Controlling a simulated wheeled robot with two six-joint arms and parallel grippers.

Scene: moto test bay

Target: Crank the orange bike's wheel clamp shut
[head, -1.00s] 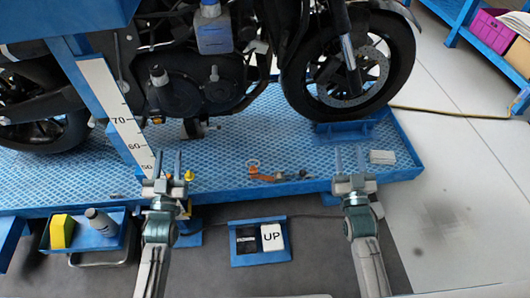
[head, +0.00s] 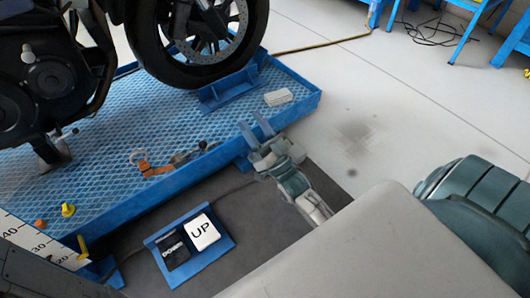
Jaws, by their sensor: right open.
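A motorcycle's black front wheel (head: 200,40) stands on the blue lift platform (head: 100,135) at the top. Only dark parts of the bike show, so I see no orange on it. A blue wheel clamp (head: 226,90) sits at the foot of the tyre. I cannot make out its crank or whether its jaws touch the tyre. My right gripper (head: 255,131) is open and empty at the platform's front right edge, nearer to me than the clamp and apart from it. My left gripper is out of view.
An orange strap-like piece (head: 152,169) lies by the platform's front edge. A small pale block (head: 278,97) lies at its right corner. A pedal box (head: 190,245) marked UP and DOWN is on the dark floor. Pale floor at right is clear, with a hose (head: 320,45) and blue stands beyond.

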